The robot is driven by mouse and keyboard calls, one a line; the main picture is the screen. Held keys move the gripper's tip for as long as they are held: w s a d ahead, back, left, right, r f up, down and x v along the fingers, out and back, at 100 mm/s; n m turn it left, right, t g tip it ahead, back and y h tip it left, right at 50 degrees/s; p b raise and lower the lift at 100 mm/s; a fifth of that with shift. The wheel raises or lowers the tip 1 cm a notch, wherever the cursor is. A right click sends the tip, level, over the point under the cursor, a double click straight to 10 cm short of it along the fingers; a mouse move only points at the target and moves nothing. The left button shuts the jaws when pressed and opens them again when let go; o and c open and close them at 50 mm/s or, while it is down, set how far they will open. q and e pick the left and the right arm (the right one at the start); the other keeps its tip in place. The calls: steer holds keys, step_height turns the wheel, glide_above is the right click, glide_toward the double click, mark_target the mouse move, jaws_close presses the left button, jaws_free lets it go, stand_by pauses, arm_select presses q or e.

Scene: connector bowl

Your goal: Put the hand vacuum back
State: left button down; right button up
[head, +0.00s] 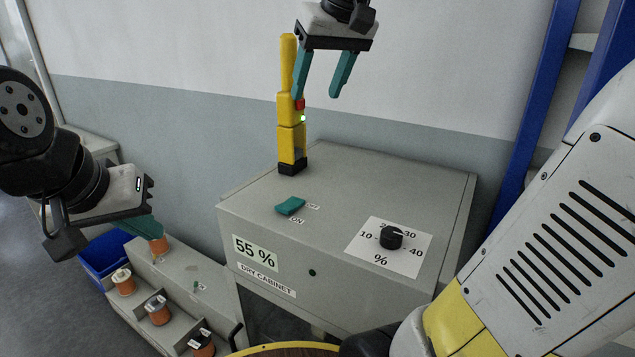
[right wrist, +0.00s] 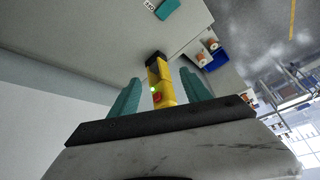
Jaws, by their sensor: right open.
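The yellow hand vacuum (head: 292,139) stands upright on the left rear part of the dry cabinet's top. It has a black foot, a red button and a lit green light. My right gripper (head: 317,96) is open beside its upper part; one teal finger overlaps the handle in the head view. In the right wrist view the vacuum (right wrist: 163,82) shows between the two spread fingers. I cannot tell whether a finger touches it. My left gripper (head: 150,228) is at the left, its fingertips at an orange spool (head: 159,245); whether it grips the spool is unclear.
The grey dry cabinet (head: 262,213) bears a teal switch (head: 290,206), a black dial (head: 391,237) and a "55 %" display (head: 255,252). Several spools stand on a stepped grey rack (head: 183,273) at lower left, near a blue bin (head: 97,259). A blue upright (head: 535,110) stands right.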

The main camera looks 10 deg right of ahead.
steer(key=shift+m+t, duration=0.3)
steer(key=shift+m, duration=0.5)
steer(key=s+f, duration=0.3)
steer(key=f, duration=0.2)
steer(key=s+f, duration=0.4)
steer(key=f, duration=0.2)
steer(key=s+f, duration=0.4)
steer(key=f, duration=0.2)
steer(key=shift+s+a, duration=0.25)
